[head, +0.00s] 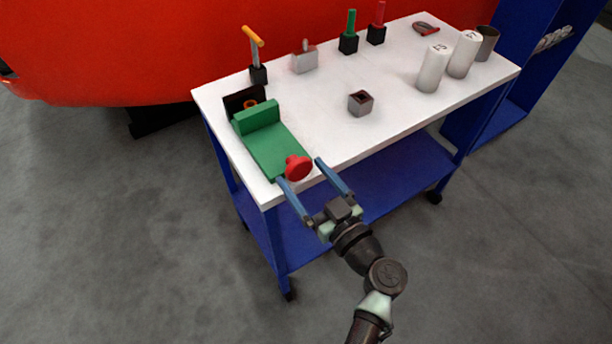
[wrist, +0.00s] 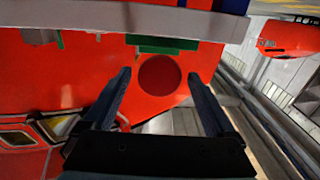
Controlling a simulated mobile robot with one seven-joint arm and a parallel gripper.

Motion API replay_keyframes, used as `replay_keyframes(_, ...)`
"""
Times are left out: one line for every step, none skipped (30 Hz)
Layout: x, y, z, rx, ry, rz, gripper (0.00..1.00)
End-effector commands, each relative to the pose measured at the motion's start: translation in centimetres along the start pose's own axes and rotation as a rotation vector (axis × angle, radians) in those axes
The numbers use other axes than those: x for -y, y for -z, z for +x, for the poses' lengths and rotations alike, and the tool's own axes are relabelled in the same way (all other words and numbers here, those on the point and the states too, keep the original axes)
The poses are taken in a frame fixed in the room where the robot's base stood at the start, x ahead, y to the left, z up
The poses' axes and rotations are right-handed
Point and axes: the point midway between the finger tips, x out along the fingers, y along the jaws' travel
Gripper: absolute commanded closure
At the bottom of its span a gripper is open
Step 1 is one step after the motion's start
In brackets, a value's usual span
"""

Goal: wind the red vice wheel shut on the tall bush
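The green vice (head: 272,152) lies along the left end of the white table. Its red wheel (head: 298,167) faces the near edge. A dark jaw plate (head: 236,103) stands behind the green jaw block (head: 257,117). A small orange round part (head: 250,103) shows between them; I cannot tell whether it is the tall bush. My gripper (head: 300,172) is open, its blue fingertips on either side of the wheel. In the wrist view, the wheel (wrist: 159,76) sits between the spread fingers of my gripper (wrist: 158,78); contact is not clear.
A grey square socket (head: 360,102) stands mid-table. Yellow-, green- and red-handled tools stand along the back. White cylinders (head: 433,68) and a dark cup (head: 487,43) are at the right. The near middle of the white table (head: 310,118) is clear.

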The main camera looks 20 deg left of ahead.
Motion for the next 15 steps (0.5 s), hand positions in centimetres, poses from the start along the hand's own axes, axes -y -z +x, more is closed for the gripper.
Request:
replay_keyframes(0.0,0.0,-0.02,0.0,0.0,0.0,0.21)
replay_keyframes(-0.01,0.0,-0.03,0.0,0.0,0.0,0.26)
replay_keyframes(-0.01,0.0,-0.03,0.0,0.0,0.0,0.33)
replay_keyframes(-0.01,0.0,-0.04,0.0,0.0,0.0,0.39)
replay_keyframes(-0.01,0.0,-0.04,0.0,0.0,0.0,0.44)
replay_keyframes(-0.01,0.0,-0.04,0.0,0.0,0.0,0.51)
replay_keyframes(-0.01,0.0,-0.05,0.0,0.0,0.0,0.57)
replay_keyframes(-0.01,0.0,-0.05,0.0,0.0,0.0,0.62)
replay_keyframes(-0.01,0.0,-0.05,0.0,0.0,0.0,0.69)
replay_keyframes(-0.01,0.0,-0.05,0.0,0.0,0.0,0.75)
replay_keyframes(-0.01,0.0,-0.06,0.0,0.0,0.0,0.8)
replay_keyframes(-0.01,0.0,-0.06,0.0,0.0,0.0,0.86)
replay_keyframes(-0.01,-0.01,-0.06,0.0,0.0,0.0,0.86)
replay_keyframes(-0.01,-0.01,-0.06,0.0,0.0,0.001,0.86)
replay_keyframes(-0.01,-0.01,-0.06,0.0,0.0,0.002,0.86)
